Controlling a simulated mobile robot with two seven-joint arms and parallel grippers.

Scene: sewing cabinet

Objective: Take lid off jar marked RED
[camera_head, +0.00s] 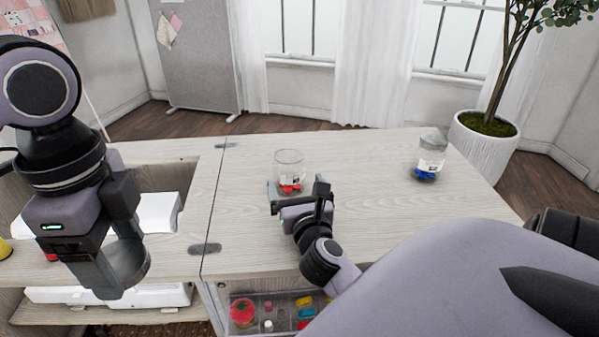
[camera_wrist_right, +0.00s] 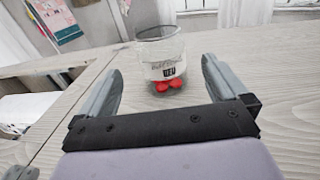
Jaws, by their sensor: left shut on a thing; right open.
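The jar marked RED (camera_head: 290,168) stands upright on the cabinet top, clear glass with red items at its bottom. It also shows in the right wrist view (camera_wrist_right: 161,62), where its label is partly readable and its top looks uncovered. My right gripper (camera_head: 297,190) is open, its fingers reaching toward either side of the jar; in the wrist view (camera_wrist_right: 161,75) the jar stands between and just beyond the fingertips. My left gripper (camera_head: 118,280) is shut on a greyish, see-through round lid (camera_head: 134,262), low at the left, away from the jar.
A second jar (camera_head: 430,158) with blue items and a lid stands at the right of the top. A white machine (camera_head: 158,212) sits in the recess at left. An open drawer (camera_head: 270,312) holds small coloured items. The top between the jars is clear.

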